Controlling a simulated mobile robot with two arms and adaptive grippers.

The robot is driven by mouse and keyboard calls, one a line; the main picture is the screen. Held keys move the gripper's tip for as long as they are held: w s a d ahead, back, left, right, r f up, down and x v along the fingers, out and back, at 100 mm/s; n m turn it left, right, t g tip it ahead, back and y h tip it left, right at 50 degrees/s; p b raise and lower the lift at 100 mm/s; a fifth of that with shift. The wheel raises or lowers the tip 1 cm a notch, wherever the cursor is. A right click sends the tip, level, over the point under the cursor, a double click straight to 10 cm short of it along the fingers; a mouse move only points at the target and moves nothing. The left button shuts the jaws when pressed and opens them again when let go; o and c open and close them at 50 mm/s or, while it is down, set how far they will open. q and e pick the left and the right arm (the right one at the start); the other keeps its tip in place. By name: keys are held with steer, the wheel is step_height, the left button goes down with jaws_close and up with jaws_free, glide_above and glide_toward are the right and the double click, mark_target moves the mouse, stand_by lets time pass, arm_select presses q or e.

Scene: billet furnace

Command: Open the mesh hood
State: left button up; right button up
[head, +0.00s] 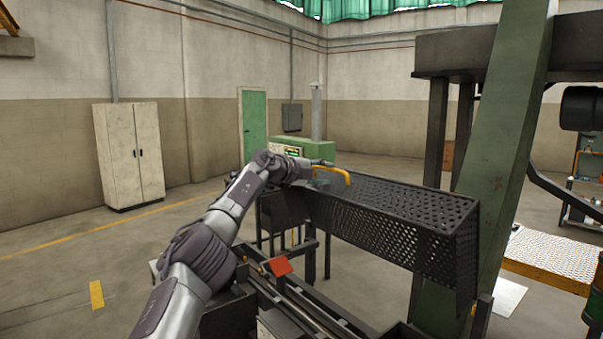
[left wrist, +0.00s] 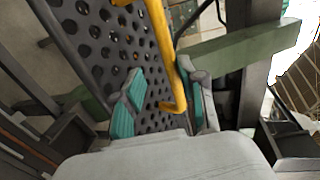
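The mesh hood (head: 400,228) is a long black perforated cover, with a flat top and a side that hangs down over the machine. A yellow bar handle (head: 334,171) is fixed at its left end. My left gripper (head: 322,173) is at this handle. In the left wrist view, my left gripper (left wrist: 162,100) has its teal-padded fingers apart. The yellow handle (left wrist: 162,45) runs between them, close to the right finger; whether it touches is unclear. The perforated sheet of the hood (left wrist: 95,40) shows behind the handle. My right gripper is not in view.
A green slanted post (head: 490,170) stands close by the hood's right end. A rail frame with a red plate (head: 281,266) lies below the hood. A white cabinet (head: 130,155) and a green door (head: 254,124) are at the back. The floor at the left is clear.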

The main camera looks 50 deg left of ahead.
arm_select(q)
steer(key=v, duration=1)
steer(key=shift+s, duration=0.35)
steer(key=shift+w, duration=0.1)
